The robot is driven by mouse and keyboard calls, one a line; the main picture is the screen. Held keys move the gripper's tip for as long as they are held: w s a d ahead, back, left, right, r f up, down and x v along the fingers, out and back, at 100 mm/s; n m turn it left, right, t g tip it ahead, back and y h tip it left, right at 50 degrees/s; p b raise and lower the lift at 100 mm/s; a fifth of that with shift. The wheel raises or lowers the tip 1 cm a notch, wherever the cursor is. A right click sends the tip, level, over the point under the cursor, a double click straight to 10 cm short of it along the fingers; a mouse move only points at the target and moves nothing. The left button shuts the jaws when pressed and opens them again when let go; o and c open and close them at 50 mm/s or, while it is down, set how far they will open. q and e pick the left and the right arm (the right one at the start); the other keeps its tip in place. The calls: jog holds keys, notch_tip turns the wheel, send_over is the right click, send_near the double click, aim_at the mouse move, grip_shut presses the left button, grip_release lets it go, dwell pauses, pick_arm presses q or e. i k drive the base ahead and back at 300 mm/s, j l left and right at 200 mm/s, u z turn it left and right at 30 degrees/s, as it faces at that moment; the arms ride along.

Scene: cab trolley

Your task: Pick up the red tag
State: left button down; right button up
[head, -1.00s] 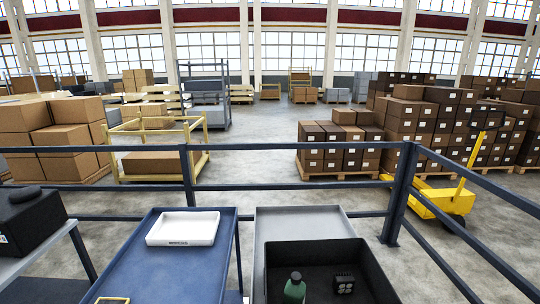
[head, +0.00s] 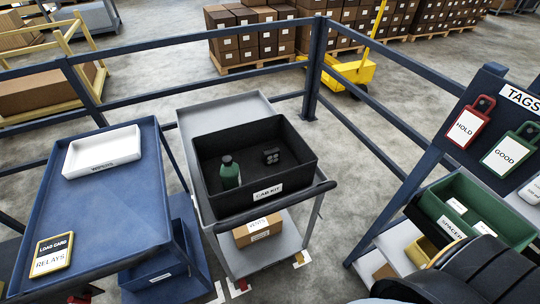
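The red tag (head: 467,124) hangs at the upper left of the dark tag board (head: 450,110) at the right of the head view. It has a red frame and a white face reading HOLD. A green tag (head: 508,152) reading GOOD hangs to its right, and part of a further tag (head: 532,190) shows at the picture's edge. Neither gripper is in view. A dark, rounded shape at the bottom right looks like part of my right arm.
A grey trolley holds a black CAB KIT bin (head: 228,205) with a green bottle (head: 230,172). A blue trolley (head: 97,210) carries a white tray (head: 102,152) and a yellow-edged load card (head: 52,255). A green bin (head: 436,205) sits below the tags. Railings (head: 200,88) run behind.

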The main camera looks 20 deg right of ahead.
aim_at(471, 122)
jog(key=z, duration=2.1)
